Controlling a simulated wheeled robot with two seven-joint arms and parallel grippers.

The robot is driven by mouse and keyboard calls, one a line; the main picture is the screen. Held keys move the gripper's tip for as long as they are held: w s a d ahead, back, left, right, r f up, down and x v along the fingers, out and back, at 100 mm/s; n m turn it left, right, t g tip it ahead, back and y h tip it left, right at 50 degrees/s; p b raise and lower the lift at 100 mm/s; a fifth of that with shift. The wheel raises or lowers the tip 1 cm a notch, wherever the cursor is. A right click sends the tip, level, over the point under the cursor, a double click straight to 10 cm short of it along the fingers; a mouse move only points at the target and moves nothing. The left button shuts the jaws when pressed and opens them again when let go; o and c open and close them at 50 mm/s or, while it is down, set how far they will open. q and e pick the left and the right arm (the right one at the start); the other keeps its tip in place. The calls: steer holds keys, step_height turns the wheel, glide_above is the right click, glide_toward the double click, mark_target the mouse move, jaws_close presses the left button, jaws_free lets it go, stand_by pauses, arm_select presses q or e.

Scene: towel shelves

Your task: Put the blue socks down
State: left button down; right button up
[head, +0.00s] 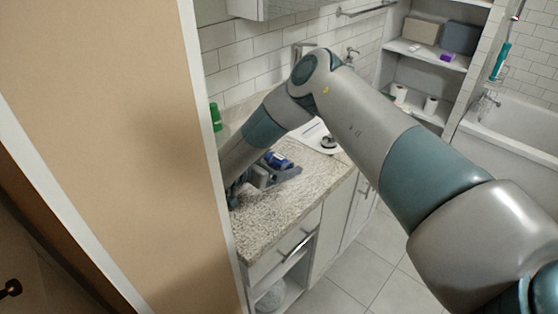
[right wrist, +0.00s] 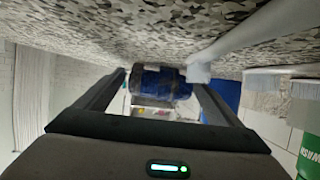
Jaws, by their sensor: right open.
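The blue socks (head: 278,160), a small rolled bundle, lie on the speckled countertop (head: 290,205) beside the sink. My right gripper (head: 275,174) is low over the counter at the socks, partly hidden by my own arm. In the right wrist view, where the counter shows at the top, the blue bundle (right wrist: 160,83) sits between the fingertips of my right gripper (right wrist: 160,90). The fingers are spread wide. My left gripper does not show.
A green bottle (head: 215,116) stands at the back of the counter, and it also shows in the right wrist view (right wrist: 308,155). The sink (head: 322,137) is just beyond the socks. A tan panel (head: 130,130) borders the counter at left. The counter's front is clear.

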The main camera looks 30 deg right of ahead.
mark_target(281, 157)
steer(key=shift+w+d+f, duration=0.1)
steer(key=shift+d+f, duration=0.05)
steer(key=shift+d, duration=0.05)
stand_by(0.3)
steer(key=c, duration=1.2)
steer(key=shift+c, duration=0.2)
steer(key=shift+r, duration=0.6)
steer(key=r, duration=0.1)
steer(key=r+b, duration=0.1)
steer(key=r, duration=0.1)
steer(key=shift+s+d+r, duration=0.15)
steer(key=shift+s+d, duration=0.1)
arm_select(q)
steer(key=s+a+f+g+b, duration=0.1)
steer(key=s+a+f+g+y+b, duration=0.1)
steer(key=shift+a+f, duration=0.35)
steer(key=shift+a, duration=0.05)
arm_select(e)
steer(key=s+d+r, duration=0.6)
steer(key=s+d, duration=0.1)
steer(key=s, duration=0.1)
steer(key=shift+r, duration=0.3)
steer(key=shift+s+d, duration=0.1)
